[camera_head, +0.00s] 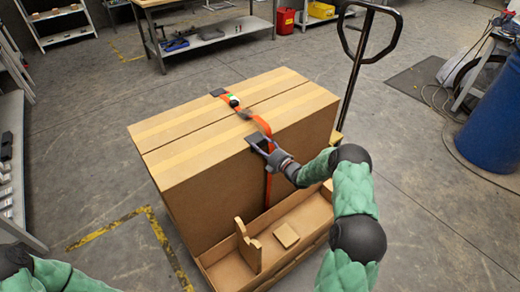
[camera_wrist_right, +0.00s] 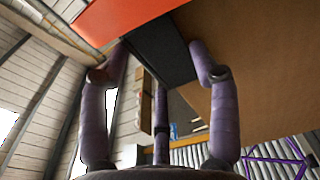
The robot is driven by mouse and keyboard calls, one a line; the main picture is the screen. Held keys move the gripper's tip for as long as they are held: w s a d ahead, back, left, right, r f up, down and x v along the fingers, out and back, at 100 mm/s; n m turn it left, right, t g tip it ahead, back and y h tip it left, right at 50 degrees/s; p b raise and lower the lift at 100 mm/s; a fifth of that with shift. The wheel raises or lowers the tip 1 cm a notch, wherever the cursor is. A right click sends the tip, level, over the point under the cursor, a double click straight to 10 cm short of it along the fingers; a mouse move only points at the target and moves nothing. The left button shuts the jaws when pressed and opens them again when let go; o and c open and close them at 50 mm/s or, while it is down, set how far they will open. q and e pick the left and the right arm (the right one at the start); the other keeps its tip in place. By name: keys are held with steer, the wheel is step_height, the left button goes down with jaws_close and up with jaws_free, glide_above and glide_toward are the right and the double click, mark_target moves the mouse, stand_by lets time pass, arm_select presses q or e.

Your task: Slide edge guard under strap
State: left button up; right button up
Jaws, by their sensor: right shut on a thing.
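A large cardboard box (camera_head: 205,188) stands with an orange strap (camera_head: 318,98) over its top and down its near side. The black edge guard (camera_head: 256,139) is at the top near edge, right by the strap. My right gripper (camera_head: 265,148) is shut on this edge guard. In the right wrist view the dark edge guard (camera_wrist_right: 162,50) lies between the fingertips, with the orange strap (camera_wrist_right: 120,12) beside it; how far they overlap I cannot tell. Another dark guard (camera_head: 218,92) sits at the far edge. My left arm shows at the lower left, its gripper out of view.
An open cardboard tray (camera_head: 300,222) with loose cardboard pieces lies along the box's near side. A pallet jack handle (camera_head: 352,75) rises behind the box. A blue barrel (camera_head: 492,130) stands at the right. A workbench (camera_head: 210,38) is at the back.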

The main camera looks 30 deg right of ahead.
steer(key=shift+w+d+b, duration=0.1)
steer(key=shift+d+b, duration=0.35)
steer(key=shift+d, duration=0.35)
steer(key=o, duration=1)
steer(key=shift+c, duration=0.2)
steer(key=v, duration=1.2)
